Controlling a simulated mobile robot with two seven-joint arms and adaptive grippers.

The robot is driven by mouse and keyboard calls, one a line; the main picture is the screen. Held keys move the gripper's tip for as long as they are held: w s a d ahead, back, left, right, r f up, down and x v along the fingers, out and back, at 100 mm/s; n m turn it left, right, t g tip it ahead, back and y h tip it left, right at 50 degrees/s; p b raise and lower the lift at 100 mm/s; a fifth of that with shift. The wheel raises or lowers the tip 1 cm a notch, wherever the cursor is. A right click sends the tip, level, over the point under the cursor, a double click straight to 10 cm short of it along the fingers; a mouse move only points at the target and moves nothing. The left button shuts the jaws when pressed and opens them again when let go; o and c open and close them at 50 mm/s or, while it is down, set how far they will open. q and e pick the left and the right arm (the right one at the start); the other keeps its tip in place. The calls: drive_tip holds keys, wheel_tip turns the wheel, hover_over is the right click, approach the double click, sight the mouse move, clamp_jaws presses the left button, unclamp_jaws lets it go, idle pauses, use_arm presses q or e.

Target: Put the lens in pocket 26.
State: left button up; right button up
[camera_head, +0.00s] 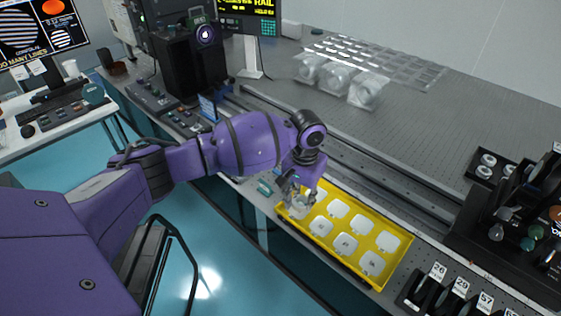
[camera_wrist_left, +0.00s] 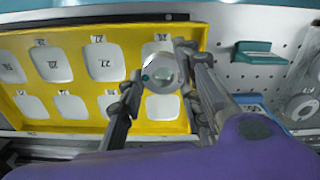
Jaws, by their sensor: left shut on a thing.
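My left gripper (camera_head: 297,198) is over the near-left end of a yellow tray (camera_head: 384,276). In the left wrist view, my left gripper (camera_wrist_left: 160,80) is shut on a round clear lens (camera_wrist_left: 160,72), held between its fingertips. The lens appears in front of the tray's upper right pocket and hides part of it; its exact height above the tray cannot be told. The yellow tray (camera_wrist_left: 75,129) has two rows of white pockets with small number labels. The neighbouring pocket (camera_wrist_left: 103,62) appears labelled 27. The label behind the lens is too small to read surely. My right gripper is out of view.
A teal block (camera_wrist_left: 259,52) lies on the perforated table beside the tray. Black holders with number tags (camera_head: 438,271) stand at the lower right. A long dark rail (camera_head: 370,160) runs behind the tray. Clear-wrapped items (camera_head: 340,76) lie farther back, with free tabletop around them.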

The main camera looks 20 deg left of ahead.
sight(301, 201)
use_arm(q)
drive_tip(key=shift+f, duration=0.95)
drive_tip(key=shift+f, duration=0.2)
drive_tip(key=o, duration=0.9)
drive_tip(key=shift+c, duration=0.2)
drive_tip(key=shift+r, duration=0.1)
wheel_tip(301, 201, up, 12)
drive_tip(key=p, duration=0.1)
